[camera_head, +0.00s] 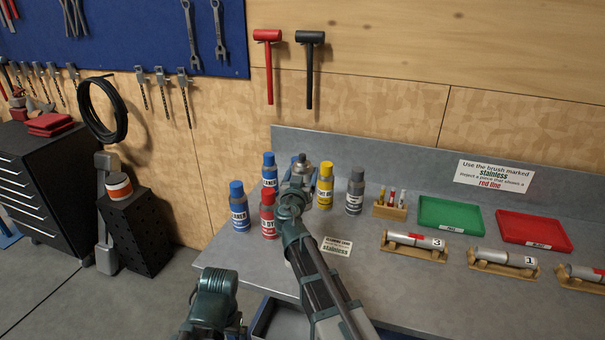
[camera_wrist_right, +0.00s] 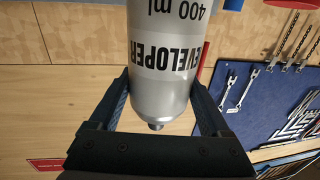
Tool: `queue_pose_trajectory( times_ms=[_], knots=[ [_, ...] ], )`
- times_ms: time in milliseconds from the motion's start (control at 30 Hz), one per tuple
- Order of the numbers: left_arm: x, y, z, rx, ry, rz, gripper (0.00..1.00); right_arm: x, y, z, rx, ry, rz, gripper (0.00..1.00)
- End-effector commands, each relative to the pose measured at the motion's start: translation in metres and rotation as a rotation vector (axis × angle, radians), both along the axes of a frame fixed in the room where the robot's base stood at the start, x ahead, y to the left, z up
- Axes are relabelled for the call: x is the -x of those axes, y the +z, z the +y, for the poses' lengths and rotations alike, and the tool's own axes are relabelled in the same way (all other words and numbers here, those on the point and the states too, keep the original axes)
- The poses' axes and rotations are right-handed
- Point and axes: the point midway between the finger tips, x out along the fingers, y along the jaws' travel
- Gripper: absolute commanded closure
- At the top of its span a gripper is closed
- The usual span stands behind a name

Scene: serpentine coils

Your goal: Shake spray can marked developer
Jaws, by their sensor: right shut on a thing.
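The silver developer can (camera_wrist_right: 165,50) is held in my right gripper (camera_wrist_right: 160,85), whose two dark fingers close on its sides. Its label reads upside down in the wrist view, and its tapered end with a small tip points to the bottom of that picture.
Near the held can stand blue-capped cleaner cans (camera_head: 238,207), a red can (camera_head: 268,215), a yellow can (camera_head: 325,187) and a grey can (camera_head: 355,192). To the right are a small brush holder (camera_head: 390,211), green tray (camera_head: 450,214), red tray (camera_head: 535,232) and cylinders on wooden cradles (camera_head: 415,254).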

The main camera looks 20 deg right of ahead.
Motion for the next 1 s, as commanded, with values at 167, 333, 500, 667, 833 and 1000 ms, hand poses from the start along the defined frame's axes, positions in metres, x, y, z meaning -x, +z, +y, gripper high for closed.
queue_pose_trajectory(
  times_ms=[167, 333, 500, 667, 833, 1000],
  knots=[
    [0.0, 0.026, 0.0, 0.0, 0.0, 0.0, 0.06, 0.0, 0.026, 0.0, 0.001, 0.0, 0.0, 1.0],
    [0.0, 0.054, 0.0, 0.0, 0.0, 0.0, 0.06, 0.0, 0.054, 0.0, 0.001, 0.0, 0.0, 1.0],
    [0.0, 0.056, 0.0, 0.0, 0.0, 0.0, 0.06, 0.0, 0.056, 0.0, 0.001, 0.0, 0.0, 1.0],
    [0.0, 0.046, 0.0, 0.0, 0.0, 0.0, 0.06, 0.0, 0.046, 0.0, 0.001, 0.0, 0.0, 1.0],
    [0.0, 0.019, 0.0, 0.0, 0.0, 0.0, 0.06, 0.0, 0.019, 0.0, 0.001, 0.0, 0.0, 1.0],
    [0.0, -0.003, 0.0, 0.0, 0.0, 0.0, 0.06, 0.0, -0.003, 0.0, 0.001, 0.0, 0.0, 1.0]
  ],
)
